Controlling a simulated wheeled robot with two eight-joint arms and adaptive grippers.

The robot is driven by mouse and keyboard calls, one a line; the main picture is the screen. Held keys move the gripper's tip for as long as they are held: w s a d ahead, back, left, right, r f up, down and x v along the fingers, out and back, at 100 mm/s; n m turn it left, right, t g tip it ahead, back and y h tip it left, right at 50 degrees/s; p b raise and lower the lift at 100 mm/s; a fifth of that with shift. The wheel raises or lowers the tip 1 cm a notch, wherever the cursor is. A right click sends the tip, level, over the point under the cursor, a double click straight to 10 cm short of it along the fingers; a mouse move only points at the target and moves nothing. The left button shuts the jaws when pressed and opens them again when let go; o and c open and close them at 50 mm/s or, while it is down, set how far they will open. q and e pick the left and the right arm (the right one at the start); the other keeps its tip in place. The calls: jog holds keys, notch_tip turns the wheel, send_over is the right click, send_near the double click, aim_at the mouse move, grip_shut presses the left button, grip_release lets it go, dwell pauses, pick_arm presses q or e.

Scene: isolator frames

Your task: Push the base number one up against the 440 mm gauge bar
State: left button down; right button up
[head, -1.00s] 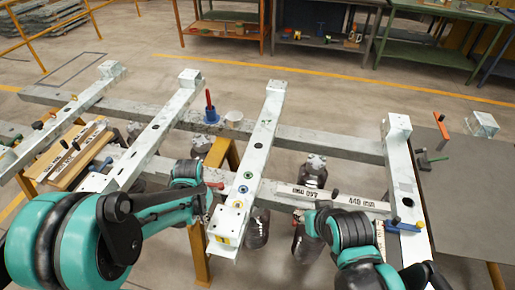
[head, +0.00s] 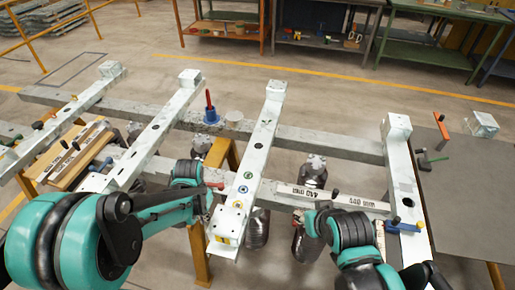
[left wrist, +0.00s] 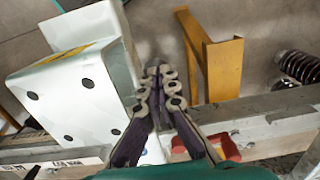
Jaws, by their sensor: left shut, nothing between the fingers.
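The white base nearest the bar's left end, which I take as number one (head: 257,150), lies across the two grey rails; its number is not readable. The 440 mm gauge bar (head: 327,195) lies along the front rail, right of this base. A narrow gap seems to show between them. My left gripper (head: 208,196) is at the base's left side near its front end. In the left wrist view the left gripper (left wrist: 160,72) is shut and empty, tips close beside the white base (left wrist: 85,85); contact is unclear. My right gripper (head: 303,216) is by the bar's front edge; its fingers are unclear.
Another white base (head: 401,165) stands at the bar's right end, with a blue-knobbed clamp (head: 395,222) near it. Two more white bases cross the rails at left. A red-handled pin on a blue foot (head: 210,112) stands on the rear rail. A grey table (head: 455,200) is at right.

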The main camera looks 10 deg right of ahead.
aim_at(227, 220)
pick_arm(q)
jog(key=shift+d, duration=0.2)
jog(key=shift+s+d, duration=0.4)
jog(key=shift+d, duration=0.5)
jog(key=shift+s+d, duration=0.35)
jog(key=shift+d, duration=0.5)
jog(key=shift+d, duration=0.15)
jog(key=shift+s+d, duration=0.35)
jog(key=shift+d, duration=0.55)
jog(key=shift+s+d, duration=0.3)
jog(key=shift+d, duration=0.65)
